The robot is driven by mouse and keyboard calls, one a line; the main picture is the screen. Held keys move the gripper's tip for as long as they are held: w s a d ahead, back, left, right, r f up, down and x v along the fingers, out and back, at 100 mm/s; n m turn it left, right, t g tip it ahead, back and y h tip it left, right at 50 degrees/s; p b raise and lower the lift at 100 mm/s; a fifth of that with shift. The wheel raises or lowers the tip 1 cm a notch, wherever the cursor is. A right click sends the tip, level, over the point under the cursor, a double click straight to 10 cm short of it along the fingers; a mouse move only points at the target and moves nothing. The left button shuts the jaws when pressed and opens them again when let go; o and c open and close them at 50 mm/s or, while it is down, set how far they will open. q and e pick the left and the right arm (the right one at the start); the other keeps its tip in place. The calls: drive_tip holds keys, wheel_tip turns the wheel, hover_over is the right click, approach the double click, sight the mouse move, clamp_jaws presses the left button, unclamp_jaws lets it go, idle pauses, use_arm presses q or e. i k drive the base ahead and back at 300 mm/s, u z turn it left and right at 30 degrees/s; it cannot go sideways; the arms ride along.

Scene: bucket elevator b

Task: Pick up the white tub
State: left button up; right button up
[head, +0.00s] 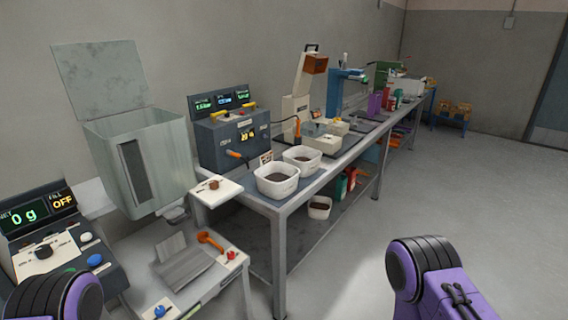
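Two white tubs with dark grainy contents stand side by side on the near end of the long grey bench. The nearer white tub (277,180) is at the bench corner, and the other white tub (302,159) is just behind it to the right. A smaller white tub (320,208), also with dark contents, is on the lower shelf. I cannot tell which of them is the task's tub. Only purple and black parts of my arms show at the bottom left and bottom right. Neither gripper is in view.
A grey metal hopper (142,160) stands at the left beside a scale display (36,215) reading 0 g. A control box (232,140) is behind the tubs. More equipment lines the bench (345,158) further back. The floor (440,190) at the right is clear.

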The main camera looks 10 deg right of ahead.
sight(307, 159)
drive_tip(key=z, duration=0.4)
drive_tip(key=k, duration=0.85)
drive_tip(key=z, duration=1.3)
drive_tip(key=i, duration=2.35)
drive_tip(key=u, duration=0.35)
drive_tip(key=i, duration=1.1)
drive_tip(key=u, duration=1.55)
drive_tip(key=i, duration=0.85)
drive_tip(key=u, duration=0.85)
